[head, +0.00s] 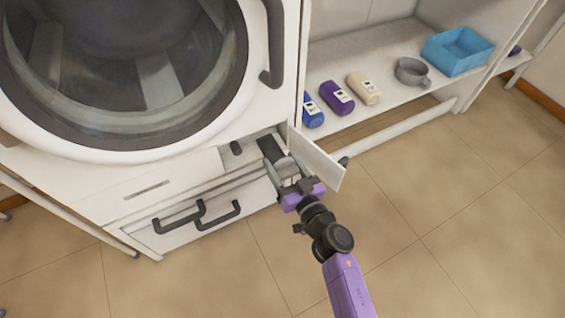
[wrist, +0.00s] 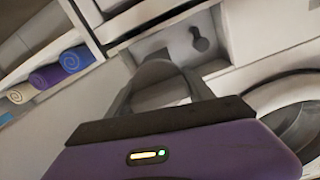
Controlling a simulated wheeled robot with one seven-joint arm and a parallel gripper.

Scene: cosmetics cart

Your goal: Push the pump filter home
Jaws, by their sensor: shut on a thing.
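The pump filter (head: 271,148) shows in the head view as a dark body with a lighter grey grip end, at the small open recess low on the front of the washing machine. My gripper (head: 283,171) is shut on its grey end. In the wrist view, the round grey filter end (wrist: 158,78) sits between the fingers of my gripper (wrist: 163,88). The filter's far end is hidden, so how deep it sits cannot be told. The recess's white flap (head: 318,161) stands open just right of my gripper.
A dark knob (head: 236,147) sits left of the filter in the recess. Drawers with dark handles (head: 179,216) are below left. The tiled floor in front is clear.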

